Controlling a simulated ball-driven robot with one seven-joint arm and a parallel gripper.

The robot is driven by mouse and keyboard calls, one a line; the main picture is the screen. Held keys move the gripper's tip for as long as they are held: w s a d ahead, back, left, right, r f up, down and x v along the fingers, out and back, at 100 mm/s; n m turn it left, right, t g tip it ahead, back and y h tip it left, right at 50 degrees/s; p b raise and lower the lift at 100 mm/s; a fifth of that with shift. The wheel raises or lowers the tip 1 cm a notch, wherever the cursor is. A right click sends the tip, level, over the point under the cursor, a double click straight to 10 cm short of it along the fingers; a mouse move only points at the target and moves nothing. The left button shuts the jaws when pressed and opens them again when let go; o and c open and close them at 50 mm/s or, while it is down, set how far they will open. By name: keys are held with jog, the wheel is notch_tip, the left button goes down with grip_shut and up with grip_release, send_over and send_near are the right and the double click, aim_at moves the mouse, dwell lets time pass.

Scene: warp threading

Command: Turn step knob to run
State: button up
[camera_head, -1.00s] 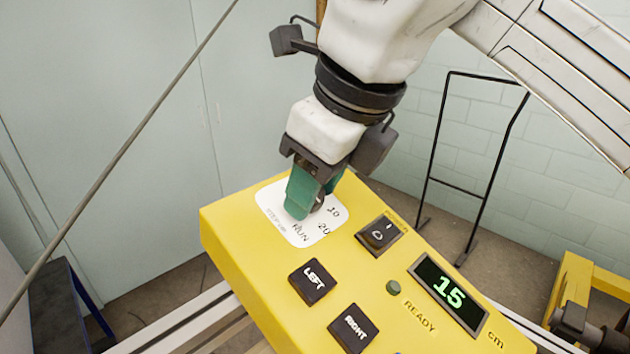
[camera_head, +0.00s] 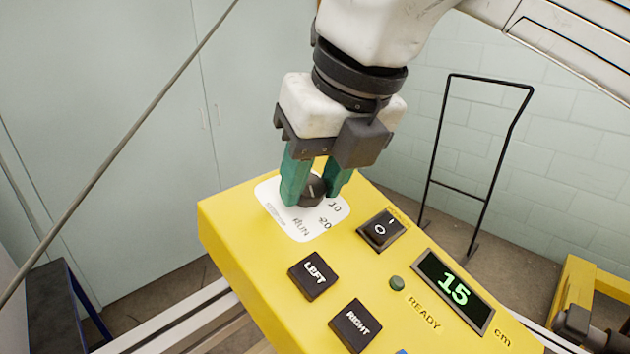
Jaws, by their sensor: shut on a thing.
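The step knob (camera_head: 312,189) is a dark round knob with a light pointer line on top. It sits on a white label plate (camera_head: 328,232) marked 10, 20 and RUN, at the far left of the yellow control box (camera_head: 238,235). My gripper (camera_head: 314,185) has green fingers, one on each side of the knob, and is shut on it. The RUN mark is on the near side of the plate, toward the LEFT button. The pointer line looks turned away from RUN, but its exact setting is hard to tell.
The box also carries a black rocker switch (camera_head: 381,230), LEFT (camera_head: 314,275) and RIGHT (camera_head: 356,325) buttons, a dull green READY lamp (camera_head: 397,283) and a display (camera_head: 453,290) reading 15 cm. A black tubular frame (camera_head: 483,165) stands behind.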

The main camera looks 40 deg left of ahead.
jog(key=shift+m+b, duration=0.4)
jog(key=shift+m, duration=1.2)
jog(key=o, duration=1.1)
jog(key=shift+c, duration=0.2)
jog(key=b+v, duration=0.1)
jog(key=v, duration=0.9)
jog(key=shift+r+b, duration=0.3)
jog(key=shift+r, duration=0.1)
jog(key=shift+d, duration=0.15)
